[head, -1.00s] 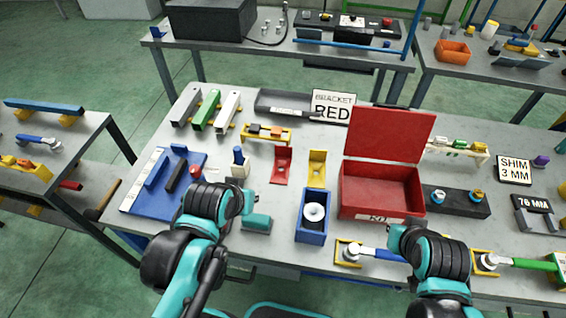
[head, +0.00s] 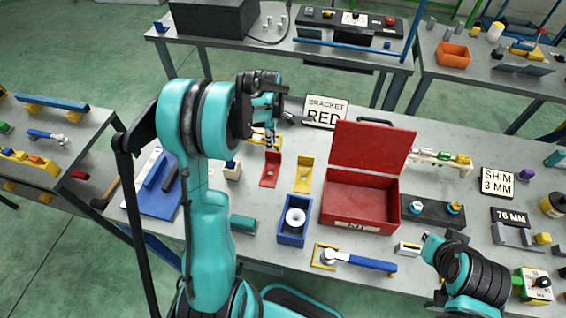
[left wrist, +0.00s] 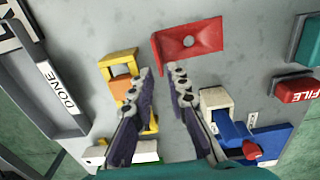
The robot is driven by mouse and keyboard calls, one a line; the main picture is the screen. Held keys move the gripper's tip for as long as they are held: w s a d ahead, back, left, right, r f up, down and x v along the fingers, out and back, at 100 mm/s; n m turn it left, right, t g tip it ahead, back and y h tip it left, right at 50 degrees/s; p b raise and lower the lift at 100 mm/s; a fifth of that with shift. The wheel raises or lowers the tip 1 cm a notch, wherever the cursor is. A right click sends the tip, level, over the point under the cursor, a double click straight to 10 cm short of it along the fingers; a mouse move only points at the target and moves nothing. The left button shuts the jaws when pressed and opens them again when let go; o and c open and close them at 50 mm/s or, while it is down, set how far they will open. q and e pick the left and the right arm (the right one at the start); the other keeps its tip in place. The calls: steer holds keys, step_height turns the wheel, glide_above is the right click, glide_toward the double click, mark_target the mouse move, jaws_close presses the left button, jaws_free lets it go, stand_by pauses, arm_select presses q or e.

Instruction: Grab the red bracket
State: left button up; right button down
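The red bracket (head: 270,169) stands on the main table, left of a yellow bracket (head: 304,173). In the left wrist view the red bracket (left wrist: 190,42) lies just beyond the fingertips, slightly right, with a hole in its plate. My left gripper (left wrist: 162,78) is open and empty, its two dark fingers apart and pointing toward the bracket. In the head view the left gripper (head: 272,138) hangs over the table just behind the bracket. My right arm (head: 462,268) is at the lower right; its fingers cannot be made out. A sign (head: 325,111) reads BRACKET RED.
A dark tray (left wrist: 52,100) marked DONE lies farther left.

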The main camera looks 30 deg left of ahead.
mark_target(273, 152)
arm_select(q)
steer(key=shift+w+f, duration=0.15)
steer(key=shift+f, duration=0.25)
steer(key=f+b, duration=0.1)
steer(key=f, duration=0.6)
steer(key=shift+w+d+f+b, duration=0.1)
steer(key=shift+d+f+b, duration=0.1)
steer(key=shift+f+b, duration=0.15)
steer(key=shift+r, duration=0.15)
jaws_close()
